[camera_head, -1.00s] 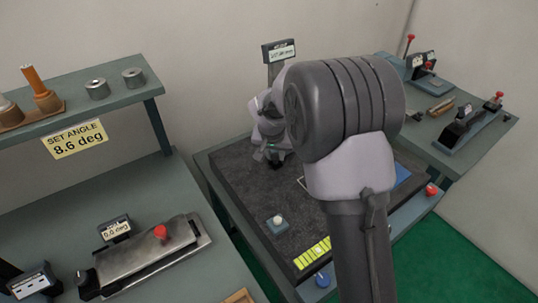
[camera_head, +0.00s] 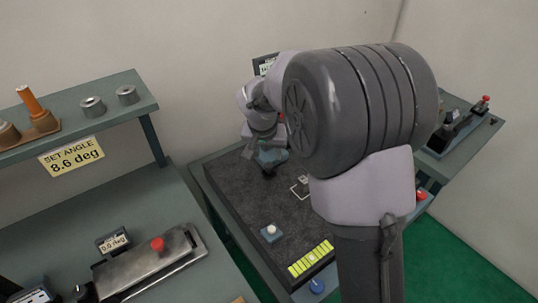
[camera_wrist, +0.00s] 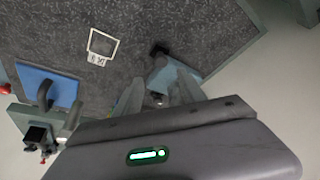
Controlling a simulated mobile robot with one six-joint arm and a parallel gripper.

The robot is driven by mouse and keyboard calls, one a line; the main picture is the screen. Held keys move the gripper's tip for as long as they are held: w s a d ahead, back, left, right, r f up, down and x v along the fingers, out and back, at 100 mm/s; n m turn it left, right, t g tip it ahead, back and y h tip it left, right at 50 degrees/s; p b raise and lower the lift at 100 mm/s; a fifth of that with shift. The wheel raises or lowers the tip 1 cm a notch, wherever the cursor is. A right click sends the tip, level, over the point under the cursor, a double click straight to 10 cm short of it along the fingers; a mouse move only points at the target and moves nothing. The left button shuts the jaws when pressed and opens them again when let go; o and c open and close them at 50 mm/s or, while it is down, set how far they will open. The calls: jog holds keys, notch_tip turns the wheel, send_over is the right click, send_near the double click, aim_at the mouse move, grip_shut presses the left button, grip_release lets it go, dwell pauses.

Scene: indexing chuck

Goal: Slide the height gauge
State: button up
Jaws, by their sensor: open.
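The height gauge shows in the head view as a dark display (camera_head: 265,65) above my arm and a blue-grey base (camera_head: 272,156) at the back of the dark granite plate (camera_head: 245,190). My arm hides most of its column. My gripper (camera_head: 266,168) is low over the plate at this base. In the wrist view, my gripper (camera_wrist: 158,92) is open, with its fingers on either side of part of the blue-grey base (camera_wrist: 160,72). I cannot tell whether they touch it. A white outlined square (camera_wrist: 102,44) is marked on the plate, apart from the base.
A blue plate (camera_wrist: 48,86) lies near the square. A left bench holds a sine-bar-like fixture with a red knob (camera_head: 158,244). A right bench carries another fixture (camera_head: 458,130).

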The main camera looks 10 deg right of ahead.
jog(key=p+v, duration=0.2)
jog(key=v, duration=0.7)
